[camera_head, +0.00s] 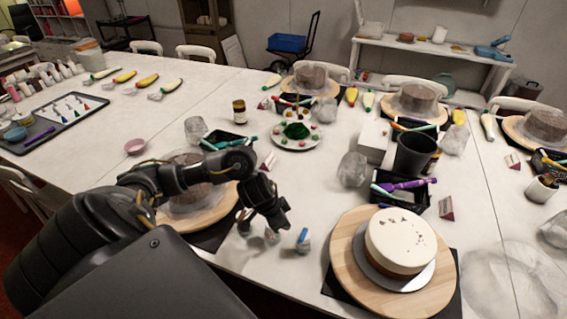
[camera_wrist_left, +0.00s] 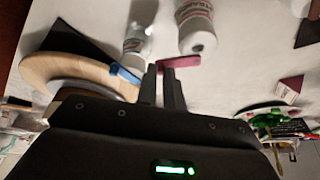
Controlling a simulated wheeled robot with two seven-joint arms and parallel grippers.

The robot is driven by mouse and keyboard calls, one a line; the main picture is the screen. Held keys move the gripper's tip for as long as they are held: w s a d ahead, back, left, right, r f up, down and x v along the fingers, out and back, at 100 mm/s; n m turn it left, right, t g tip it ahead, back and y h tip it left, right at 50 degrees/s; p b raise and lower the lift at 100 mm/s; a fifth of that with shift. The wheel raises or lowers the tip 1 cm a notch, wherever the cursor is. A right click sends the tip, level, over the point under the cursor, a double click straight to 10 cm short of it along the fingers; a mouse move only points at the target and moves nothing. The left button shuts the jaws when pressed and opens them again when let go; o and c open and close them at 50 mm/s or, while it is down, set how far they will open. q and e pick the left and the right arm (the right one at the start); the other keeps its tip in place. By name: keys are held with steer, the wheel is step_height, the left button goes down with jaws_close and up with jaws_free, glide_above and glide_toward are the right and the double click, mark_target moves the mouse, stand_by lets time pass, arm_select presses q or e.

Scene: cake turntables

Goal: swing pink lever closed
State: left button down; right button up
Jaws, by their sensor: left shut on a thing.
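The pink lever (camera_wrist_left: 182,62) shows in the left wrist view beside the end of a white cylindrical bottle (camera_wrist_left: 198,32). My left gripper (camera_wrist_left: 160,70) has its narrow fingers close together at the lever's left end, shut on it. In the head view, my left gripper (camera_head: 279,224) points down over the front of the table, with the lever largely hidden below it. A second pale bottle (camera_wrist_left: 137,38) with a blue lever (camera_wrist_left: 124,73) stands to the left in the wrist view. The blue lever (camera_head: 303,236) is right of my gripper in the head view. My right gripper is out of view.
A wooden turntable (camera_head: 345,262) with a white-topped cake (camera_head: 402,238) stands to the right. Another wooden turntable (camera_head: 207,213) is partly behind my left arm. A black bin (camera_head: 409,190) and a plate of coloured decorations (camera_head: 297,144) stand farther back.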

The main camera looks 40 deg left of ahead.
arm_select(q)
steer(key=shift+a, duration=0.1)
steer(key=s+a+m+g+h, duration=0.1)
steer(key=m, duration=0.3)
steer(key=s+a+m+g+h, duration=0.1)
steer(key=m, duration=0.3)
steer(key=s+m+g, duration=0.1)
steer(key=m, duration=0.3)
steer(key=shift+a+g+h, duration=0.3)
steer(key=shift+a+h, duration=0.1)
steer(key=shift+s+a+m+g, duration=0.1)
steer(key=shift+a+m+g, duration=0.25)
steer(key=shift+m, duration=0.55)
steer(key=shift+a+r+m+g, duration=0.1)
steer(key=shift+a+m+g, duration=0.2)
steer(key=shift+m, duration=0.6)
steer(key=shift+a+m+g+y+p, duration=0.15)
steer(key=shift+a+m+g+p, duration=0.2)
steer(key=shift+m, duration=0.45)
steer(key=shift+a+m+g+y+p, duration=0.15)
steer(key=shift+m+g+p, duration=0.15)
steer(key=shift+m+p, duration=0.35)
